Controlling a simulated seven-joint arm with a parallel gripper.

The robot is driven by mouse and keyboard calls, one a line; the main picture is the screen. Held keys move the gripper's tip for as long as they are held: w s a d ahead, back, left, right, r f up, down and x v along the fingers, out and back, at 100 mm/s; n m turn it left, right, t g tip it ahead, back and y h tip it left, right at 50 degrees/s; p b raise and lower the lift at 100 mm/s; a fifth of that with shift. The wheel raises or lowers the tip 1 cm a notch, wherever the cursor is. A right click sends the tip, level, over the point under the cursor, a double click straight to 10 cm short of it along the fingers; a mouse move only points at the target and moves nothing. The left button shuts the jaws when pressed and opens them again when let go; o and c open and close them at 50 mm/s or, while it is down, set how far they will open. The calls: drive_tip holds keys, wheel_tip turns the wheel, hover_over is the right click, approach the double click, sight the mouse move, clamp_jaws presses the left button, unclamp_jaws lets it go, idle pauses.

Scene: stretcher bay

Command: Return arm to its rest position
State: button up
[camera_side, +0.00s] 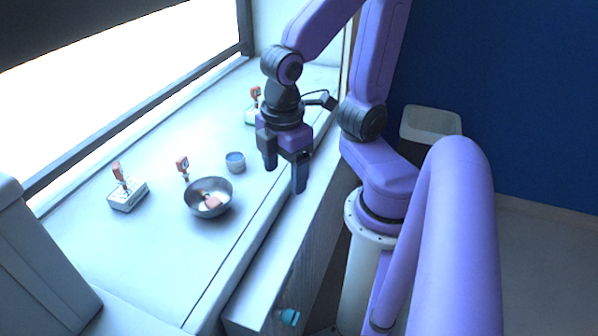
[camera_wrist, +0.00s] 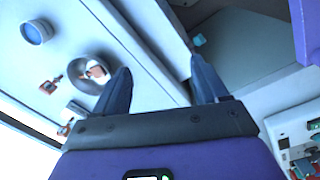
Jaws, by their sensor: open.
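My gripper (camera_side: 286,172) hangs from my purple arm above the right edge of the white bench, open and empty. In the wrist view its two dark fingers (camera_wrist: 160,88) are spread apart, with only the bench edge and floor between and beyond them. My gripper is to the right of a metal bowl (camera_side: 222,187), apart from it. The bowl holds an orange-red and white item (camera_side: 211,202); the bowl also shows in the wrist view (camera_wrist: 107,63).
On the bench (camera_side: 150,240) are a small blue-topped cup (camera_side: 235,163), a red-topped item (camera_side: 182,168) and two white boxes with red-topped pieces (camera_side: 127,195), (camera_side: 252,113). A pale bin (camera_side: 430,124) stands behind my arm. A teal object (camera_side: 289,317) is low by the bench's side.

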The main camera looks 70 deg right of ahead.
drive_tip(key=shift+s+y, duration=0.5)
drive_tip(key=shift+s, duration=0.95)
